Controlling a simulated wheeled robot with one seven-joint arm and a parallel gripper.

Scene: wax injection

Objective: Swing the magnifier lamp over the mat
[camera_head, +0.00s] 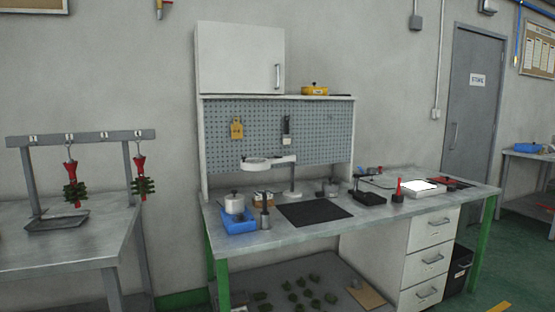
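The magnifier lamp (257,163) stands on the workbench, with a post behind the mat and a white arm reaching left. Its round white head hangs over the left part of the bench, above and behind the blue tray, to the left of the mat. The dark mat (314,212) lies flat on the bench in front of the lamp post, with nothing on it. My gripper is not in view.
A blue tray (240,227) with a pale pot stands left of the mat. A small dark stand (370,197) and a lit white panel (424,187) are to its right. A side table (90,250) with a hanging rack is at left. A white cabinet (240,60) hangs above.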

